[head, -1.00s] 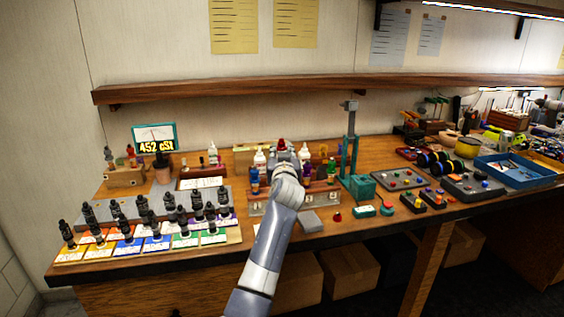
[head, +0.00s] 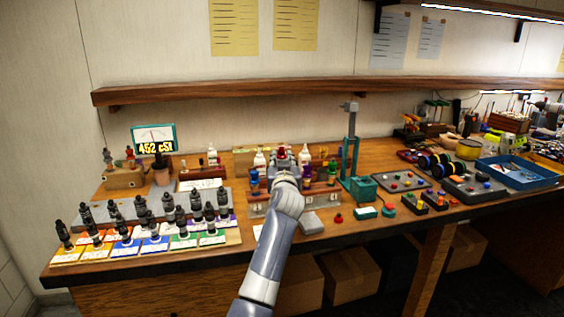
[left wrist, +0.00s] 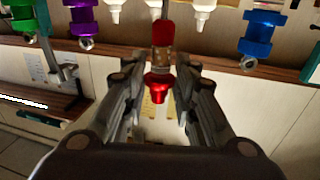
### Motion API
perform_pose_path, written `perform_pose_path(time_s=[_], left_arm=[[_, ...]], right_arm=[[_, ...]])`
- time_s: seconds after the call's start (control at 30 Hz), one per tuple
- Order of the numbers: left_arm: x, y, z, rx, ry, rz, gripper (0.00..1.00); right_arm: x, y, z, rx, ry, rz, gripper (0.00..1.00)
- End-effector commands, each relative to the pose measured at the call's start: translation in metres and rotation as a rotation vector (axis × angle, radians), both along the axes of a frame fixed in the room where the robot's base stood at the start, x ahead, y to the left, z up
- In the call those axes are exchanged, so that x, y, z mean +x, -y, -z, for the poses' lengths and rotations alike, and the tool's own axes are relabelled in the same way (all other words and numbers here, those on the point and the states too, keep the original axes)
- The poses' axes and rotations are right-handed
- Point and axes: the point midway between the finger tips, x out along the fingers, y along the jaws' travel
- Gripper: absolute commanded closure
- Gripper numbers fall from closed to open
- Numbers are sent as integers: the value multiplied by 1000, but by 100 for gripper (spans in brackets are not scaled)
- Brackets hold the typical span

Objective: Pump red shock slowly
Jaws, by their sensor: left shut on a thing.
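My left gripper (head: 283,168) is at the rack in the middle of the bench. It is shut on the red shock (head: 281,152), whose red top shows just above the fingers. In the left wrist view the fingers (left wrist: 160,60) sit on either side of the shock, with a red upper part (left wrist: 162,34) and a red flared lower part. The grey middle is partly hidden between the fingers. Whether the shock touches the rack is hidden. My right gripper is not in view.
A rack (head: 322,189) holds purple, green and blue shocks close beside the gripper. A green press (head: 349,150) stands just right of the rack. A shelf (head: 330,87) runs above.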

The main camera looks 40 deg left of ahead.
Motion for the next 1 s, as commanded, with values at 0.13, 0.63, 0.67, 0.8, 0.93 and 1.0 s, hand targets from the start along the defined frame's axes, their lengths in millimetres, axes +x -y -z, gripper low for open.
perform_pose_path(time_s=[0.13,0.63,0.67,0.8,0.93,1.0], left_arm=[[0,0,2,1,1,0,98],[0,0,11,0,0,0,98],[0,0,12,0,0,0,98],[0,0,18,0,0,0,98],[0,0,23,0,0,0,98],[0,0,26,0,0,0,98]], right_arm=[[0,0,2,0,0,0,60],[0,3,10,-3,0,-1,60],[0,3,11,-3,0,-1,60],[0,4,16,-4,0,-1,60],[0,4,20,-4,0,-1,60],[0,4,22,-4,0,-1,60]])
